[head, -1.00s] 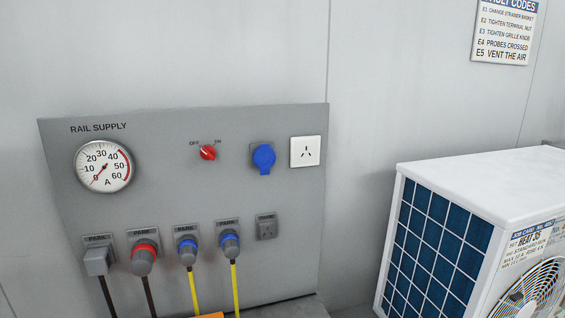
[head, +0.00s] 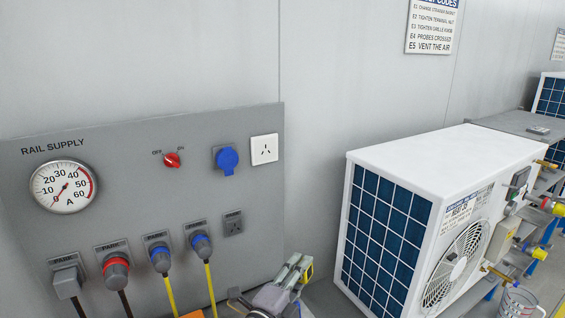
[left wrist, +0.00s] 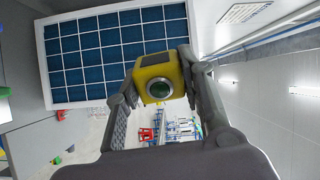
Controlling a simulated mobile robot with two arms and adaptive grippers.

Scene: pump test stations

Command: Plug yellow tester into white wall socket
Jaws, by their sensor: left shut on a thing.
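The white wall socket (head: 264,149) is on the grey rail supply panel, right of a blue covered socket. My left gripper (head: 297,275) is at the bottom of the head view, below and right of the socket and well apart from it. In the left wrist view the yellow tester (left wrist: 158,78) sits between the two fingers, with a round, dark greenish face in a metal ring toward the camera. Its plug side cannot be made out. My right gripper is not in view.
The panel (head: 120,195) also carries a gauge (head: 63,187), a red switch (head: 172,160), a blue socket (head: 227,160) and several parked plugs with hanging cables. A white heat pump unit (head: 440,160) stands to the right. The wall area before the white socket is clear.

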